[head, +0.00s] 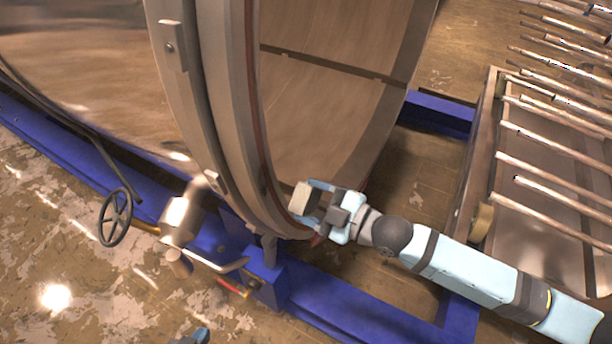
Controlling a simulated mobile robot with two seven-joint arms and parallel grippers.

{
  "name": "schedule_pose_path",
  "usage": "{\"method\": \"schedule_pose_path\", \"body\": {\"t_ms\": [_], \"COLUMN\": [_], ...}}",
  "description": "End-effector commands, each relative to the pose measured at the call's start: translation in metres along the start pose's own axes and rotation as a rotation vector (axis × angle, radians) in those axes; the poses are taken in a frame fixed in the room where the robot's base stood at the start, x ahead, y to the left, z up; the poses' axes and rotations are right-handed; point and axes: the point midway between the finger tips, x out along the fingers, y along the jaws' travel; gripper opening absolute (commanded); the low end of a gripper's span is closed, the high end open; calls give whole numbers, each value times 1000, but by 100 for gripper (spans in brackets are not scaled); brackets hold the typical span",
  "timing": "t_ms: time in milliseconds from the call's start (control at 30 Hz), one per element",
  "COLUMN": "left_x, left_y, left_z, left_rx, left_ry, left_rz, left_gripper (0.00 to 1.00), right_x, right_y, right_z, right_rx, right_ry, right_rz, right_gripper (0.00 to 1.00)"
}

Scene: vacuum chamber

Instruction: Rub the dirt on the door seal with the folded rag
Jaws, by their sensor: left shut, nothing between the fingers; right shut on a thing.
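The door seal (251,95) is a thin reddish-brown line along the curved rim of the big round chamber opening. My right gripper (317,204) is at the lower part of this rim, its arm coming in from the right. It is shut on a small pale beige block that looks like the folded rag (302,196). The rag is close to the rim; I cannot tell whether it touches the seal. I cannot make out the dirt, which may be hidden behind the gripper. Only a small part of my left gripper (199,336) shows at the bottom edge, shut and away from the seal.
A blue frame (350,312) runs under the chamber. A black handwheel (115,217) and pipe fittings (180,215) stand at the left of the rim. A rack with several metal rods (545,145) stands at the right. The stained floor (60,270) is open at lower left.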

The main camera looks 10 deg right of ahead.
Motion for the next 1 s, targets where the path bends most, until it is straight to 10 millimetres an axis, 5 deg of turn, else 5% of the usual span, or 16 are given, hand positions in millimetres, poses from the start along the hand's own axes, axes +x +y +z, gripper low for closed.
{"method": "schedule_pose_path", "body": {"t_ms": [33, 233, 1000], "left_x": [-12, -25, -18], "left_y": [-2, -6, -1], "left_z": [-18, -35, -23], "left_rx": [1, 3, -3], "left_ry": [3, 13, 4], "left_rz": [-4, -16, -8], "left_gripper": [0, 0, 0], "right_x": [1, 3, 61], "right_y": [0, -23, -30], "right_z": [-8, -7, -4], "right_rx": [5, 1, -4], "right_ry": [-1, -3, -2], "right_rz": [0, 3, 6], "right_gripper": [44, 44, 44]}}
